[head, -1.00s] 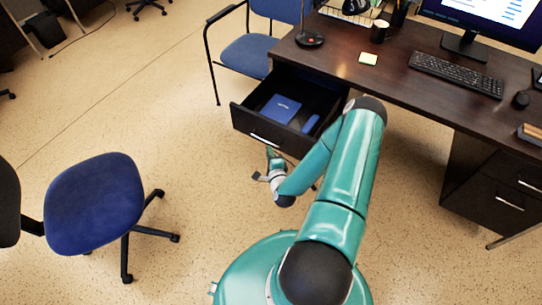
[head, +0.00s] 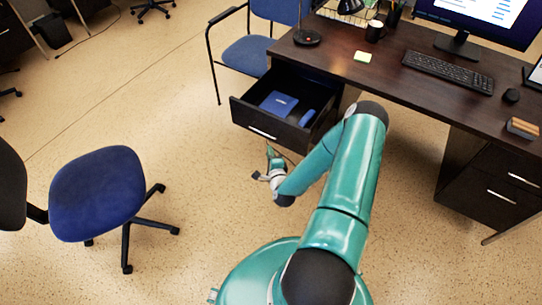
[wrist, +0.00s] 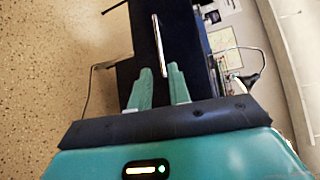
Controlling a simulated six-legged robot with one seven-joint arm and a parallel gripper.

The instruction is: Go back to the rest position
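My gripper (head: 270,153) is low in front of the pulled-out desk drawer (head: 245,119). The wrist view shows its two teal fingers (wrist: 159,68) apart, with nothing between them. The drawer's bright bar handle (wrist: 160,45) lies just beyond the fingertips, and it also shows in the head view (head: 262,132). The fingers look clear of the handle. My arm bends down and left from my base.
The drawer holds a blue book (head: 279,104) and a smaller blue item (head: 307,118). The desk (head: 395,80) carries a monitor, keyboard, mouse and mug. A blue swivel chair (head: 97,195) stands left; another blue chair (head: 247,55) stands behind the drawer. Floor between is clear.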

